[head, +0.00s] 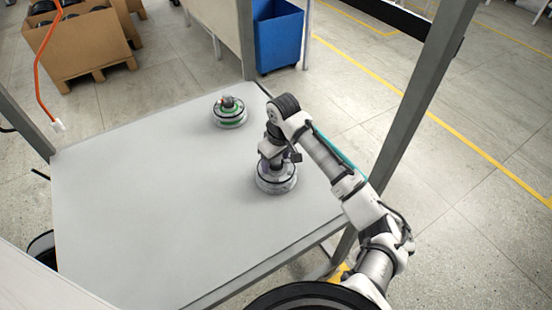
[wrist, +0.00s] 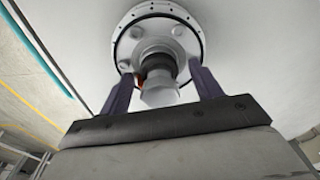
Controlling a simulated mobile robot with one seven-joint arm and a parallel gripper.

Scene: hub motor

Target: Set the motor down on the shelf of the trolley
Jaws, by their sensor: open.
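A round silver hub motor (head: 276,183) stands upright on the grey shelf (head: 150,205) of the trolley, near its right edge. My gripper (head: 276,164) is right above it, pointing down. In the wrist view the motor's flanged disc (wrist: 128,48) lies flat on the shelf. The two dark fingers of my gripper (wrist: 160,78) are apart, one on each side of the motor's central shaft, with gaps visible. The lower end of the shaft is partly hidden. A second motor (head: 229,117), with a green band and a red part on top, stands farther back on the shelf.
Grey trolley posts (head: 420,90) rise at the shelf's corners. An orange cable (head: 40,70) hangs at the left. A cardboard box (head: 80,50) and a blue bin (head: 278,40) stand behind. The left and front of the shelf are clear.

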